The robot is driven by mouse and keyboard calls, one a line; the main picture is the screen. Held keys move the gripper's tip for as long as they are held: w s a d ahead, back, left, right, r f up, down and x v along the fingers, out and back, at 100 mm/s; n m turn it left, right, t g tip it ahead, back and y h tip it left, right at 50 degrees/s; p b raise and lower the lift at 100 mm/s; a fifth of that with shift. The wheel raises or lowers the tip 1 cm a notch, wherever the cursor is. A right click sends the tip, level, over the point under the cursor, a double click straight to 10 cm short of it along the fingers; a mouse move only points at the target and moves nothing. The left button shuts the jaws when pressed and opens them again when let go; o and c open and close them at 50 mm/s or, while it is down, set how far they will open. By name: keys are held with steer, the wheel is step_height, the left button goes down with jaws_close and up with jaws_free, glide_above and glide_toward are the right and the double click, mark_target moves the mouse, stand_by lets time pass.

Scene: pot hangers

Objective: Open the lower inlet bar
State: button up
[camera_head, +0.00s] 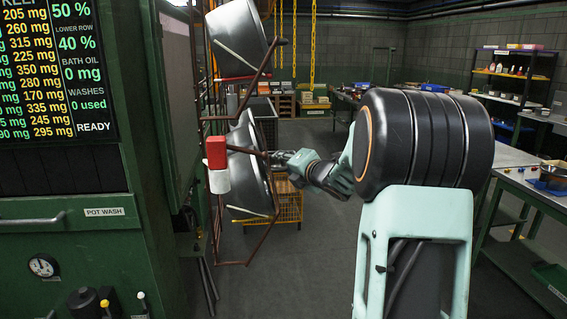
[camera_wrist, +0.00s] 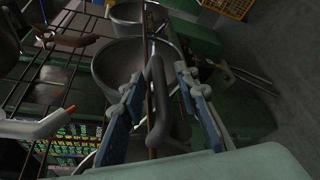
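A rust-brown bar frame (camera_head: 222,262) stands at the green machine's opening, with metal pots hung on it, an upper one (camera_head: 238,32) and a lower one (camera_head: 247,170). A red block (camera_head: 216,152) and a white grip (camera_head: 219,181) sit on its near side. My gripper (camera_head: 284,158) is beside the lower pot. In the wrist view, my gripper's blue-padded fingers (camera_wrist: 158,78) are apart, one on each side of a dark grey grip (camera_wrist: 157,108) on a thin rusty rod. Contact is not clear. I cannot tell for sure which bar is the lower inlet bar.
The green machine (camera_head: 95,250) fills the left, with a POT WASH label and a lit display (camera_head: 45,70). A yellow wire basket (camera_head: 290,203) stands behind the pots. A metal table (camera_head: 535,190) is at the right. The dark floor between is clear.

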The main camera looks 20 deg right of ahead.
steer(key=shift+w, duration=0.2)
jaws_close()
steer(key=shift+f, duration=0.15)
stand_by(0.3)
